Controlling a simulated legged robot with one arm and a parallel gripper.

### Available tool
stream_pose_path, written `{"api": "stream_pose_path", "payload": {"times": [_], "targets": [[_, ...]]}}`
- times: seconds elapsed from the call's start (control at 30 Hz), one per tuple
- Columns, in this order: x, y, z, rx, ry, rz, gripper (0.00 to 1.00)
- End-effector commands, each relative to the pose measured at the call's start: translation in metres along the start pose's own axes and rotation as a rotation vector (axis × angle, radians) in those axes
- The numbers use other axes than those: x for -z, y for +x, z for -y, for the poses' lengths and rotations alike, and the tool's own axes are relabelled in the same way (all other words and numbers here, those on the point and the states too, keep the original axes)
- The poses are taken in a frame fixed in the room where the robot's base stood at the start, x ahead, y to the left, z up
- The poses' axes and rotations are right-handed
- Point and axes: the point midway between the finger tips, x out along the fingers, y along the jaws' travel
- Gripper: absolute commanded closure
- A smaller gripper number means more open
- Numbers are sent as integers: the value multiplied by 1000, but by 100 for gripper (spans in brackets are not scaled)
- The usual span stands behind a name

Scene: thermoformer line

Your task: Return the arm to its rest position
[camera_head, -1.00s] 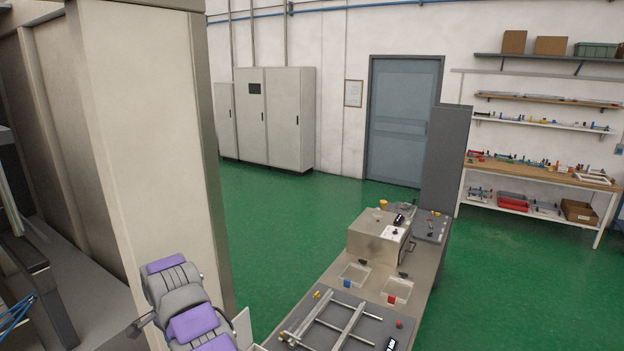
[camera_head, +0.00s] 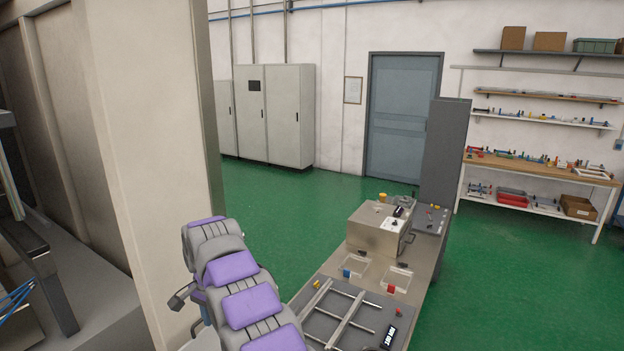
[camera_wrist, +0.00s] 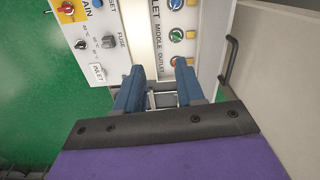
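My arm (camera_head: 245,290), with purple and grey segments, rises from the bottom of the head view, between the beige machine column and the bench. In the wrist view, my gripper (camera_wrist: 160,82) shows two blue fingers set apart with a clear gap between them. I see nothing held; a pale surface and a small metal frame-like part show through the gap. The fingers point toward a white control panel (camera_wrist: 98,45) with a red and yellow main switch and black knobs. I cannot make out my gripper in the head view.
The beige column (camera_head: 140,130) stands close on the left. The bench (camera_head: 330,265) at right carries a metal box (camera_head: 377,232), clear trays and a rail frame (camera_head: 350,318). In the wrist view, a grey panel with a dark handle (camera_wrist: 229,62) is at right. Green floor lies open beyond.

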Motion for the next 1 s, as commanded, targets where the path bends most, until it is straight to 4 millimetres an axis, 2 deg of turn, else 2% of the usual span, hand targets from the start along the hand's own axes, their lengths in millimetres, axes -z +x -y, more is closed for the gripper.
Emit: {"api": "stream_pose_path", "payload": {"times": [0.03,0.23,0.47,0.77,1.0], "targets": [[6,-1,-17,-2,-7,0,62],[17,-9,-79,-18,-58,9,62],[16,-8,-155,-37,-118,25,62],[-11,8,-259,-55,-194,52,62],[-52,34,-341,-63,-255,76,62]]}}
